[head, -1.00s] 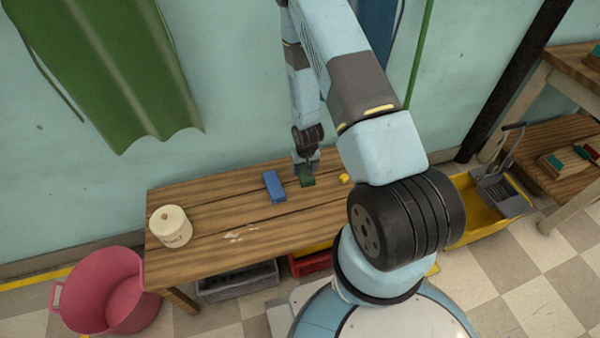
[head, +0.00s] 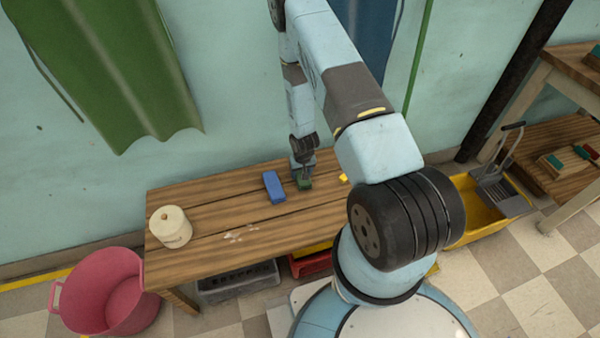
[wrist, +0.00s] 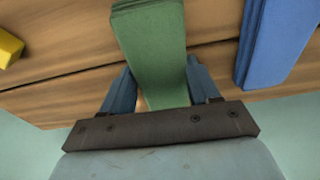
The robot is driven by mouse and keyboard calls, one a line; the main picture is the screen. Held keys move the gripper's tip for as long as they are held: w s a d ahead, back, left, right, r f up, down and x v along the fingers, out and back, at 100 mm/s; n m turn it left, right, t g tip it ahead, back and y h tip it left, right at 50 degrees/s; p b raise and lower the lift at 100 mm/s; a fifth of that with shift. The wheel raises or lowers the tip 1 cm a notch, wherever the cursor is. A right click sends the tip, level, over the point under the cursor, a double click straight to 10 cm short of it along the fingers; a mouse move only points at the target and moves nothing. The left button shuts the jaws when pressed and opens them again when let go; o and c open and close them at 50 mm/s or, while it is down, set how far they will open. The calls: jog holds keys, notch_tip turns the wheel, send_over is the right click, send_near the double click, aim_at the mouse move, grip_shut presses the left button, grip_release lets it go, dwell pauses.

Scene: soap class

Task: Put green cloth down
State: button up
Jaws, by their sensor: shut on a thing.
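The green cloth (wrist: 152,45) is a folded, block-like green piece between my gripper's two blue fingers in the wrist view. In the head view the green cloth (head: 305,184) shows small at the tip of my gripper (head: 303,173), at the tabletop. My gripper (wrist: 160,88) is shut on the cloth. I cannot tell whether the cloth's underside touches the wooden table (head: 205,200). A blue block-like piece (head: 273,187) lies on the table just left of the cloth; in the wrist view it is on the right (wrist: 278,40).
A small yellow thing (head: 343,178) lies right of the cloth. A white lidded jar (head: 170,227) stands at the table's left end. A pink tub (head: 100,292) is on the floor. The table's left half is mostly clear. A green curtain (head: 110,70) hangs behind.

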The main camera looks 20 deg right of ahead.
jog(key=shift+f, duration=0.35)
jog(key=o, duration=1.2)
jog(key=s+d+r+t, duration=0.1)
jog(key=s+r, duration=0.1)
jog(key=r, duration=2.1)
jog(key=s+r+t, duration=0.1)
jog(key=s+r, duration=0.1)
jog(key=r, duration=2.2)
jog(key=s+a+r+t, duration=0.1)
jog(key=s+r, duration=2)
jog(key=s, duration=0.3)
jog(key=shift+a+t, duration=0.35)
jog(key=shift+t, duration=0.05)
